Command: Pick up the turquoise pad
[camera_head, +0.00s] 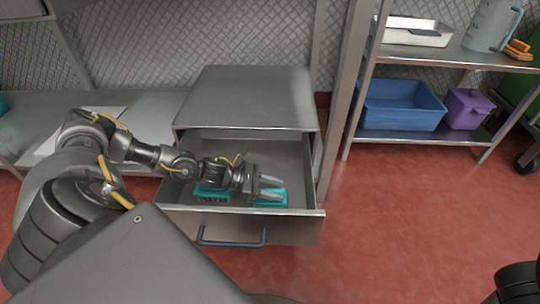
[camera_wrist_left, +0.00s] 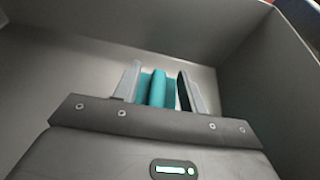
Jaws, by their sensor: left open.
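The turquoise pad (camera_head: 277,197) lies in the open metal drawer (camera_head: 293,227); my left gripper hides part of it in the head view. My left gripper (camera_head: 272,189) reaches down into the drawer over the pad, fingers pointing right. In the left wrist view the pad (camera_wrist_left: 157,88) shows between the two open fingers of the left gripper (camera_wrist_left: 162,88), with gaps beside it. I cannot tell whether a finger touches it. Another turquoise piece with dark marks (camera_head: 211,194) shows left of the gripper; whether it is the same thing is hidden. My right gripper is not in view.
The drawer walls surround the left gripper, with the cabinet top (camera_head: 247,95) behind. The drawer's blue handle (camera_head: 231,240) faces front. At right, a metal shelf holds a blue bin (camera_head: 402,105), a purple box (camera_head: 466,109) and a jug (camera_head: 491,25).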

